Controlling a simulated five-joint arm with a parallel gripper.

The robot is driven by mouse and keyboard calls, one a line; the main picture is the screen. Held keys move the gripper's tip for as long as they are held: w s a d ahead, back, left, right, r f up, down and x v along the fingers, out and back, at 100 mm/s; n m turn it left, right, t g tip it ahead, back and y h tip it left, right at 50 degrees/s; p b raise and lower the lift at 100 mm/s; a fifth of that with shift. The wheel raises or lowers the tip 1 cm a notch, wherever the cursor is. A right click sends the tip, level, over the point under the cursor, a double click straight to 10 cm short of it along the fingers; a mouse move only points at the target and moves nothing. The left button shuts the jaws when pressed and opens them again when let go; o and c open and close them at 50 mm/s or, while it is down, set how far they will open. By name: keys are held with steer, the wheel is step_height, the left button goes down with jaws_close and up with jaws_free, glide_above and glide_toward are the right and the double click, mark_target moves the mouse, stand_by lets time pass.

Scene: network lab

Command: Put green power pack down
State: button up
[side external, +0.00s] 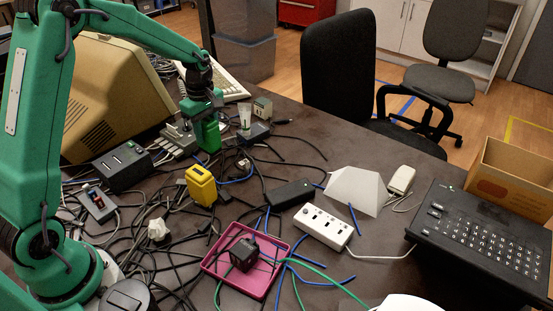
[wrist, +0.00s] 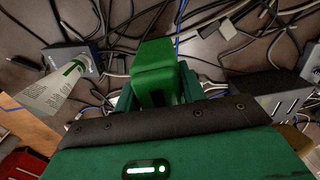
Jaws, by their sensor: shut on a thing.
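The green power pack (side external: 207,136) is upright between the jaws of my gripper (side external: 203,115), near the back of the dark table (side external: 310,150). In the wrist view the pack (wrist: 157,62) sticks out beyond my gripper (wrist: 157,95), which is shut on its near end. Its lower end is close to the table and the cables there; I cannot tell whether it touches.
A yellow power pack (side external: 201,186) stands in front. A magenta tray (side external: 213,263) holds a black power pack (side external: 244,254). A white power strip (side external: 322,227), black adapter (side external: 289,194) and dark box (side external: 122,167) lie among tangled cables. Bare table shows toward the chair.

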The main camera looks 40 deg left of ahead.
mark_target(209, 141)
steer(key=shift+f, duration=1.95)
steer(key=shift+f, duration=0.1)
steer(key=o, duration=1.2)
steer(key=shift+o, duration=0.2)
step_height(209, 141, up, 12)
steer(key=shift+r, duration=0.1)
